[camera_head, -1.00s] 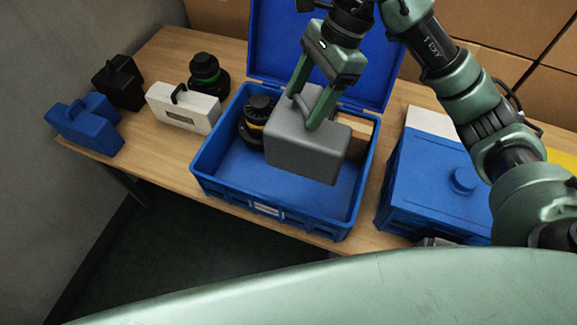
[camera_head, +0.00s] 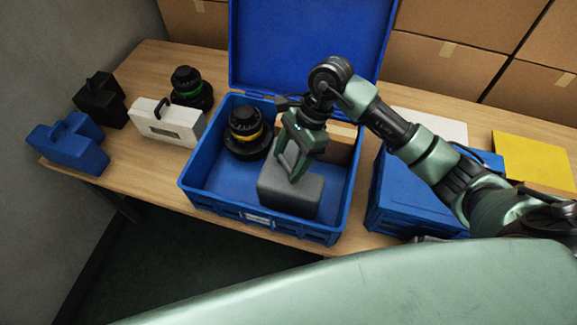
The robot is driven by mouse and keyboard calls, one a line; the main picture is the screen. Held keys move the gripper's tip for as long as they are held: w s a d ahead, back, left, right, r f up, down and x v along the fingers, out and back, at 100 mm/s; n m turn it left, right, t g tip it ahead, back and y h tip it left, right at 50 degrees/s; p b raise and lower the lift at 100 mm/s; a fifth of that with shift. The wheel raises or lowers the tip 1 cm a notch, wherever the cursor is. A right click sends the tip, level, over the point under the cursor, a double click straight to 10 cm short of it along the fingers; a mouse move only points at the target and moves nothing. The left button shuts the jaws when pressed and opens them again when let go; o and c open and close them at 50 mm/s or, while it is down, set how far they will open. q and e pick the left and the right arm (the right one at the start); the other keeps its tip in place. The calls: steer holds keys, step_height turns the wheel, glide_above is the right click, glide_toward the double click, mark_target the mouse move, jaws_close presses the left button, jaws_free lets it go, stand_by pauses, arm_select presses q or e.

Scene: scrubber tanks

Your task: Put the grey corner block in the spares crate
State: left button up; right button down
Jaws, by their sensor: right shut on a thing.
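The grey corner block (camera_head: 290,195) is down inside the open blue crate (camera_head: 262,223), in the front right part of it. I cannot tell whether it touches the crate floor. My right gripper (camera_head: 291,172) is shut on the block's handle from above, and its fingers hide part of the handle. The crate's blue lid (camera_head: 305,45) stands open at the back. In the crate, a black round part with a yellow band (camera_head: 246,133) stands at the back left and a tan block (camera_head: 338,144) lies at the back right. My left gripper is not in view.
Left of the crate are a white case (camera_head: 166,124), a black part with a green band (camera_head: 190,88), a blue block (camera_head: 68,143) and a black block (camera_head: 99,100). A closed blue container (camera_head: 395,200) stands close on the right. A yellow sheet (camera_head: 532,160) lies farther right.

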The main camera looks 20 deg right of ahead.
step_height(320, 180, down, 4)
steer(key=shift+r+p, duration=0.1)
steer(key=shift+p, duration=0.3)
steer(key=shift+f, duration=0.35)
steer(key=shift+c, duration=1.5)
jaws_free()
